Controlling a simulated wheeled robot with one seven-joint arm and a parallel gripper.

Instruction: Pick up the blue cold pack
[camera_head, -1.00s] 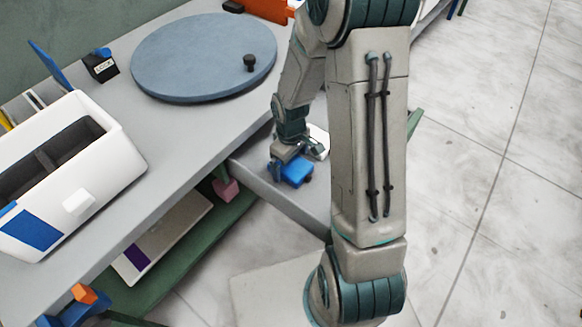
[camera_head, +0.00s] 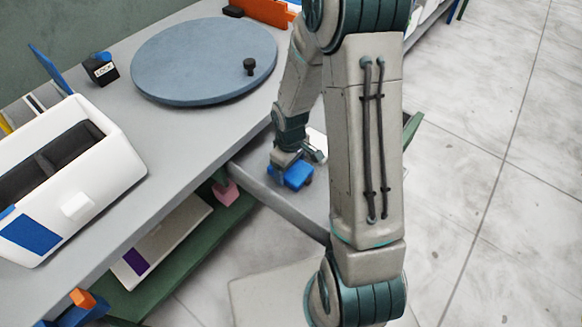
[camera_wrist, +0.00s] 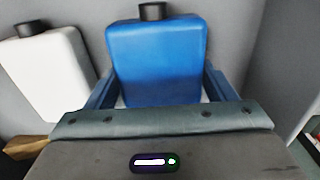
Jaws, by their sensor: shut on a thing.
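The blue cold pack (camera_wrist: 157,58), with a dark cap on top, fills the middle of the wrist view. It also shows in the head view (camera_head: 297,176), low over or on a grey drawer-like surface (camera_head: 262,187). My gripper (camera_wrist: 160,90) has one finger on each side of the pack and is shut on it. In the head view, my gripper (camera_head: 290,165) is at the pack, partly covering it. I cannot tell whether the pack touches the surface under it.
A white pack (camera_wrist: 48,75) with a dark cap lies left of the blue one. The grey worktop (camera_head: 200,125) carries a round blue-grey disc (camera_head: 190,60) and a white box (camera_head: 120,165) with dark compartments. A green shelf (camera_head: 185,265) is below.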

